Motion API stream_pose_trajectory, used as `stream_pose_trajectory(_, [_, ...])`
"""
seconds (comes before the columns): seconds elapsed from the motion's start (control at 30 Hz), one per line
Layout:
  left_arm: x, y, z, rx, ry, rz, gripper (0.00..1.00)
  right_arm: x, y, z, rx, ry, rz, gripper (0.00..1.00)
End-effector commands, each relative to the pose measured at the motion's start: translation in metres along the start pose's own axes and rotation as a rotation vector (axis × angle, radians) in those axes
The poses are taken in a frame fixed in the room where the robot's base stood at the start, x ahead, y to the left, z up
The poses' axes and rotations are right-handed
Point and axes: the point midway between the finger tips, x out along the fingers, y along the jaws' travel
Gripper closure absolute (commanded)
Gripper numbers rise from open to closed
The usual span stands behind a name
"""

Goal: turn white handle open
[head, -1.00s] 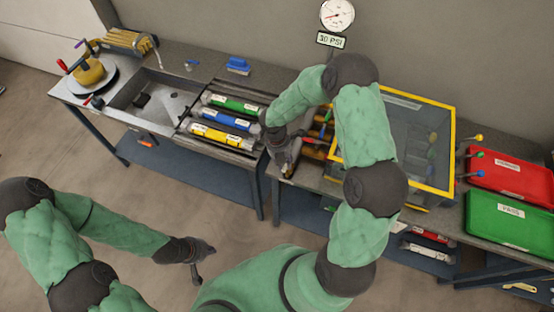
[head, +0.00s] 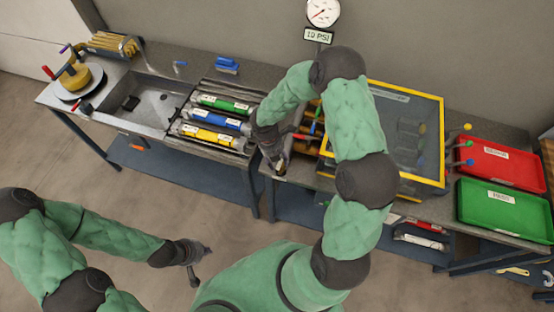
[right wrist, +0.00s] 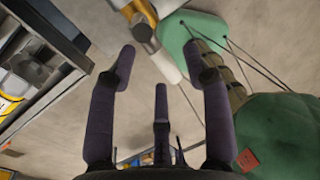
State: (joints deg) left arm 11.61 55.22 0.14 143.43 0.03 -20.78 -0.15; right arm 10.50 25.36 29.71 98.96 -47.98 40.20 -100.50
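A white bar (right wrist: 166,62) with a grey round joint (right wrist: 143,30) and a yellow body shows at the top of the right wrist view; it looks like the white handle. My right gripper (right wrist: 160,62) is open, its fingers apart, and the bar lies beyond the fingertips. No contact shows. In the head view my right gripper (head: 278,160) is at the bench's front edge, left of the yellow-framed box, and the handle is not clear there. My left gripper (head: 203,266) hangs low over the floor, fingers spread, empty.
A pressure gauge (head: 323,12) on the wall has a sign reading about 10 PSI. A yellow-framed clear box (head: 410,130) stands right of my right arm. Green, blue and yellow tubes (head: 210,125) lie left. Red (head: 500,163) and green (head: 505,212) trays are far right.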

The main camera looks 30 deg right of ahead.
Motion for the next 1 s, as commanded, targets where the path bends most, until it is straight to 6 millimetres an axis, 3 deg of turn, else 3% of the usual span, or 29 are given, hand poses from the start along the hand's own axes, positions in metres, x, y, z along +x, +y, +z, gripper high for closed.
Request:
stream_pose_trajectory(0.23, [0.0, 0.0, 0.0, 0.0, 0.0, 0.0, 1.0, -0.001, 0.0, -0.001, 0.001, 0.002, -0.001, 0.5])
stream_pose_trajectory(0.37, [0.0, 0.0, 0.0, 0.0, 0.0, 0.0, 1.0, -0.012, 0.001, 0.0, 0.0, -0.001, 0.001, 0.5])
stream_pose_trajectory(0.8, [0.0, 0.0, 0.0, 0.0, 0.0, 0.0, 1.0, -0.093, 0.001, 0.0, 0.0, -0.001, 0.002, 0.5])
stream_pose_trajectory(1.0, [0.0, 0.0, 0.0, 0.0, 0.0, 0.0, 1.0, -0.114, 0.0, 0.0, 0.0, 0.0, 0.001, 0.5])
